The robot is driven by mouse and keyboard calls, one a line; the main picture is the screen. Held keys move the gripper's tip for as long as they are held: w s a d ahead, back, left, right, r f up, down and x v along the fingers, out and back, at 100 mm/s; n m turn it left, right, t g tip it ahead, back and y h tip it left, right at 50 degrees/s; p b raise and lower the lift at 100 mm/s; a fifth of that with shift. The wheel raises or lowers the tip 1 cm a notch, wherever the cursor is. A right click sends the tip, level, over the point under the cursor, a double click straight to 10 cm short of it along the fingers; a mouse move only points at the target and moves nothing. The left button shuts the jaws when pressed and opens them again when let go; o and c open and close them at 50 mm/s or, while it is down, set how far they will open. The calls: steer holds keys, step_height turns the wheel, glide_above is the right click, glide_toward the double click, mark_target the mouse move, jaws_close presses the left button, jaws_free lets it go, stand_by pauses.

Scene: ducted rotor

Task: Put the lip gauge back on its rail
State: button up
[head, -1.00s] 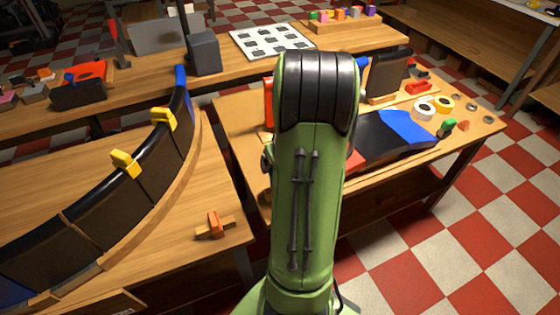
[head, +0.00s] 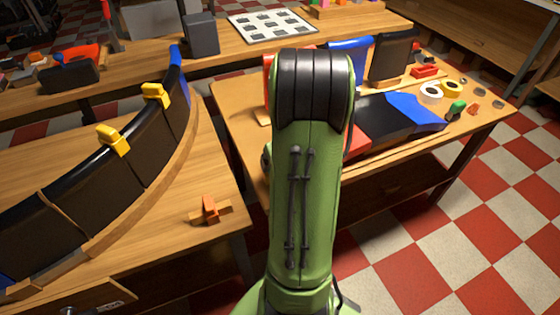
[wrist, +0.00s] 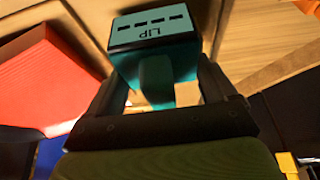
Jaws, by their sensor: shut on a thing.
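The lip gauge (wrist: 155,45) is a teal block in the wrist view, with a pale face marked "LIP" and several dark dashes. My gripper (wrist: 158,75) is shut on it, with a dark finger on each side. In the head view my green arm hides the gripper and the gauge. I cannot tell which part is the gauge's rail.
A curved dark-panelled duct section (head: 110,185) with yellow clips (head: 155,95) lies on the left bench. An orange block on a wooden piece (head: 210,211) sits near its edge. The right bench (head: 235,100) holds red, black and blue panels (head: 412,112) and tape rolls (head: 431,92).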

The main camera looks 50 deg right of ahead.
steer(key=shift+s+a+f, duration=0.1)
steer(key=shift+s+f, duration=0.05)
steer(key=shift+f, duration=0.15)
steer(key=o, duration=1)
steer(key=shift+s, duration=0.1)
steer(key=shift+o, duration=0.2)
steer(key=shift+a, duration=0.1)
steer(key=p+v, duration=0.5)
steer(key=v, duration=1.1)
steer(key=shift+w+d+r, duration=0.2)
steer(key=shift+d, duration=0.15)
